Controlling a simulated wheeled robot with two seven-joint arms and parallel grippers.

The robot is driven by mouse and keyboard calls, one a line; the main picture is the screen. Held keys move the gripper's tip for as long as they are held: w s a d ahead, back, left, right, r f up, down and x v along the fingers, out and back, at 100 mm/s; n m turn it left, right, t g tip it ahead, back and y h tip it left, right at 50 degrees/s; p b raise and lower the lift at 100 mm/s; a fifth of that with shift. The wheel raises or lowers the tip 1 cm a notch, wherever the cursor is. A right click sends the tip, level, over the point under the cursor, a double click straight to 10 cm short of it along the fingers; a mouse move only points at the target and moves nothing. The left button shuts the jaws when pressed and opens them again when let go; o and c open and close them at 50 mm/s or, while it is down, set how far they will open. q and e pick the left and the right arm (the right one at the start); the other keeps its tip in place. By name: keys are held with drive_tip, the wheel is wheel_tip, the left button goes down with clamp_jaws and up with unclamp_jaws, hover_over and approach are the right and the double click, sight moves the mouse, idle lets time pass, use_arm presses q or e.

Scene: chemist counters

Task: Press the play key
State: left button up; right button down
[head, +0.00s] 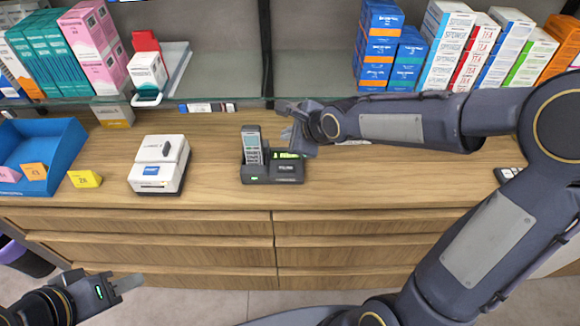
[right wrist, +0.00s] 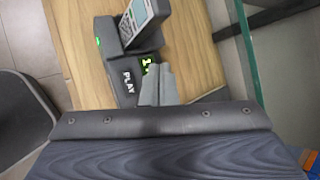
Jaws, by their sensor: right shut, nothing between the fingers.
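The dark answering machine (head: 273,180) stands on the wooden counter, with a grey cordless handset (head: 252,150) upright in its left side. Its lit green display (head: 288,156) is at the back right. My right gripper (head: 296,143) is shut and empty, just behind and above the machine's right side. Its fingertips (right wrist: 157,72) overlap the machine's edge by the display; I cannot tell whether they touch it. My left gripper (head: 126,284) hangs low in front of the drawers, away from the machine.
A white device (head: 159,165) stands left of the machine, with a blue tray (head: 45,145) and a yellow tag (head: 85,179) further left. Shelves of boxed medicines (head: 380,45) rise behind. The counter (head: 400,185) right of the machine is mostly clear.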

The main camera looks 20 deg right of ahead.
drive_tip(key=shift+f, duration=0.1)
drive_tip(key=b, duration=0.6)
hover_over(290, 170)
wheel_tip(290, 170, down, 8)
drive_tip(key=shift+a+r, duration=0.1)
drive_tip(key=shift+r, duration=0.1)
drive_tip(key=shift+f+b, duration=0.55)
drive_tip(key=shift+b, duration=0.15)
idle(1.2)
drive_tip(key=shift+f+b, duration=0.4)
drive_tip(key=shift+b, duration=0.2)
drive_tip(key=shift+f+b, duration=0.35)
drive_tip(key=shift+b, duration=0.1)
idle(0.5)
drive_tip(key=shift+r, duration=0.1)
drive_tip(key=shift+r+p, duration=0.4)
drive_tip(key=shift+r, duration=0.25)
